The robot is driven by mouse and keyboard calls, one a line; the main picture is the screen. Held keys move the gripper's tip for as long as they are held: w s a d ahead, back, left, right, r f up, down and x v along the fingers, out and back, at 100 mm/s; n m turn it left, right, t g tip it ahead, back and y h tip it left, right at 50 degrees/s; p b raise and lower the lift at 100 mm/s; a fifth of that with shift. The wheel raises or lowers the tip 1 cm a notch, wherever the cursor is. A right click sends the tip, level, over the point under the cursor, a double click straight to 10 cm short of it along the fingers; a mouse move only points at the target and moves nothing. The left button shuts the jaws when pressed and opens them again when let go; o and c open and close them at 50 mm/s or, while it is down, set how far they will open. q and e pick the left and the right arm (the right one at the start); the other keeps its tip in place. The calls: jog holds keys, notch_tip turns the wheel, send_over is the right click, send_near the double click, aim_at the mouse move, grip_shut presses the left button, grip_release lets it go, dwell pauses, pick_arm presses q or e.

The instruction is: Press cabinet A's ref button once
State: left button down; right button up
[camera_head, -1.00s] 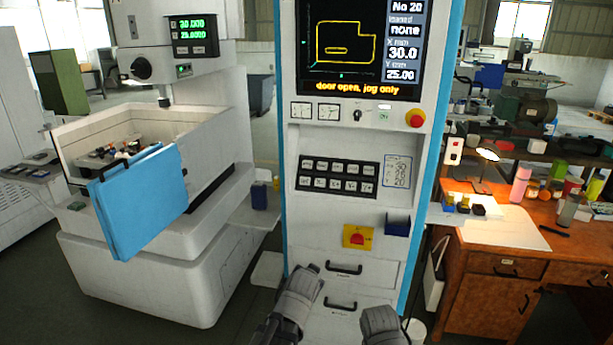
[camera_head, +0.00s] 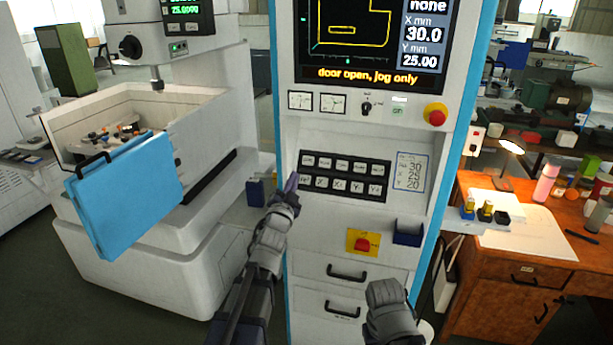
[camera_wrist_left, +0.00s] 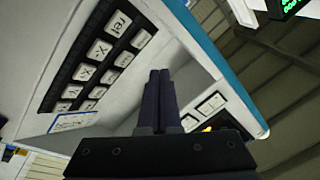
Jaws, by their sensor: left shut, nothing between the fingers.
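The control cabinet (camera_head: 300,250) stands in front of me in the head view. Its black keypad (camera_head: 346,175) has two rows of white buttons. In the wrist view the fingers (camera_wrist_left: 160,80) lie to the side of the keypad; contact does not show. My right forearm shows at the bottom, but no right fingers.
A screen (camera_head: 375,40) reads "door open, jog only". A red stop button (camera_head: 435,114), a yellow-backed red switch (camera_head: 363,243) and a blue holder (camera_head: 408,233) are on the cabinet. A machine with a blue door (camera_head: 125,195) stands left, a wooden desk (camera_head: 530,260) right.

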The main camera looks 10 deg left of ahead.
aim_at(301, 182)
pick_arm(q)
jog(key=shift+r, duration=0.1)
dwell(0.3)
jog(key=w+f+b, duration=0.1)
jog(key=w, duration=0.1)
jog(key=w+f+b, duration=0.3)
jog(key=w, duration=0.1)
jog(key=shift+w+f+b, duration=0.1)
jog(key=shift+f+b, duration=0.25)
jog(key=shift+f, duration=0.05)
jog(key=shift+w+d+f, duration=0.1)
jog(key=shift+w+f, duration=0.1)
jog(key=shift+w, duration=0.25)
jog(key=shift+w+f+b, duration=0.1)
jog(key=shift+b, duration=0.2)
dwell(1.3)
jog(key=shift+w+f, duration=0.15)
jog(key=shift+w, duration=0.1)
jog(key=shift+w+f+b, duration=0.25)
jog(key=shift+w+b, duration=0.1)
jog(key=shift+b, duration=0.1)
dwell(0.6)
jog(key=shift+s+r, duration=0.15)
jog(key=shift+s, duration=0.05)
jog(key=shift+s+r+p, duration=0.35)
jog(key=shift+s+p, duration=0.15)
